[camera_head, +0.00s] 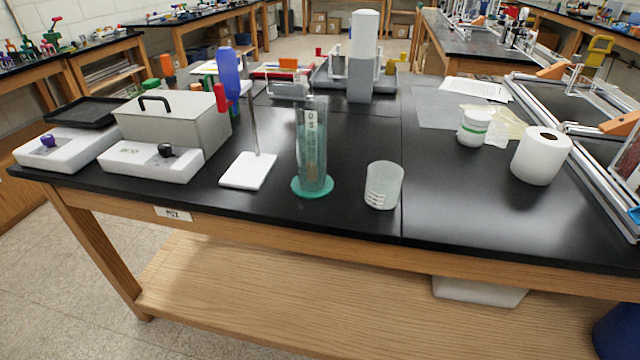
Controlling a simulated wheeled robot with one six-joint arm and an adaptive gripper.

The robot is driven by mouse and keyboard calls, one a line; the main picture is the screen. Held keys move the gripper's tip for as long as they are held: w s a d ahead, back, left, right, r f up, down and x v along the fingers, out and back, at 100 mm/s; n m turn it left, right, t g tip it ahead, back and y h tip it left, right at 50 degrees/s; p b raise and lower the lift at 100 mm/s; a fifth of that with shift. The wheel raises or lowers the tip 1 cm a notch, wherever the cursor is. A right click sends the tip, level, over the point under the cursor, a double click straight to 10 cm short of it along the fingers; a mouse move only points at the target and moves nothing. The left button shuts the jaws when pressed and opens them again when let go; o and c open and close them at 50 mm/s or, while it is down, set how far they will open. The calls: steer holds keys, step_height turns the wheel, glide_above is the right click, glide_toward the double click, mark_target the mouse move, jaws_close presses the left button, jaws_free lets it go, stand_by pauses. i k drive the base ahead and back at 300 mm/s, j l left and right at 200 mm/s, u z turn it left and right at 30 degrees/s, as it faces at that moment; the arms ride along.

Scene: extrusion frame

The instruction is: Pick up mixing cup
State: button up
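The mixing cup (384,186) is a translucent whitish cup with printed markings on its lower side. It stands upright near the front edge of the black-topped lab table (330,218), right of a tall clear cylinder with a green base. There is a small gap between the cup and that base. Nothing stands directly in front of the cup or covers it. My gripper is not in view.
The graduated cylinder (312,148) and a white-based rod stand (248,170) are to the cup's left. A paper roll (541,155), a white jar (474,127) and an extrusion frame (595,165) are to the right. The tabletop between cup and roll is clear.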

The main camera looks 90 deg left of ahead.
mark_target(384, 178)
steer(key=k+u, duration=0.1)
steer(key=u, duration=2.4)
